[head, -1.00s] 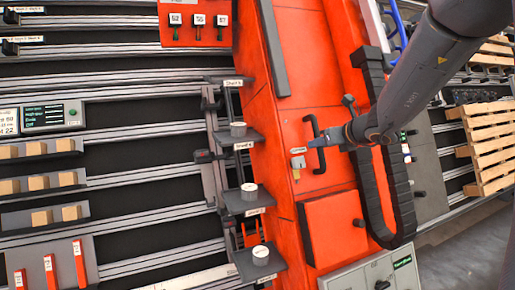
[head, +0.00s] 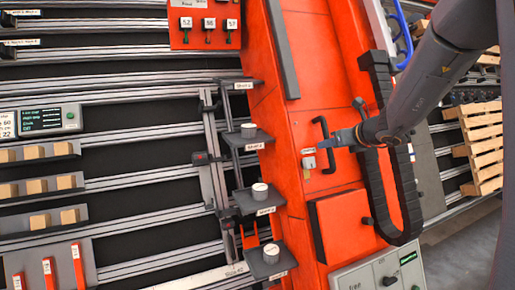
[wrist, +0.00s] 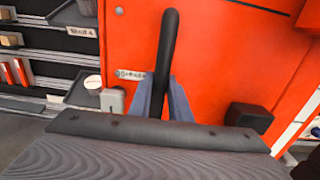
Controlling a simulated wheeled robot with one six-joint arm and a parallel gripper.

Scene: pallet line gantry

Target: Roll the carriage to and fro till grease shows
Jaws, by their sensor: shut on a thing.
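The carriage (head: 285,110) is a tall orange body standing across the metal rails. My gripper (head: 330,146) is shut on the black bar handle (head: 322,128) on the carriage's face. In the wrist view, my gripper (wrist: 162,98) has both blue-grey fingers around the lower part of the upright handle (wrist: 168,42).
Metal rails (head: 140,182) run across the left, with trays of wooden blocks (head: 37,186). Dark shelves with white round pucks (head: 260,190) jut from the carriage's left side. A black cable chain (head: 408,200) hangs at its right. Wooden pallets (head: 485,140) stand at far right.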

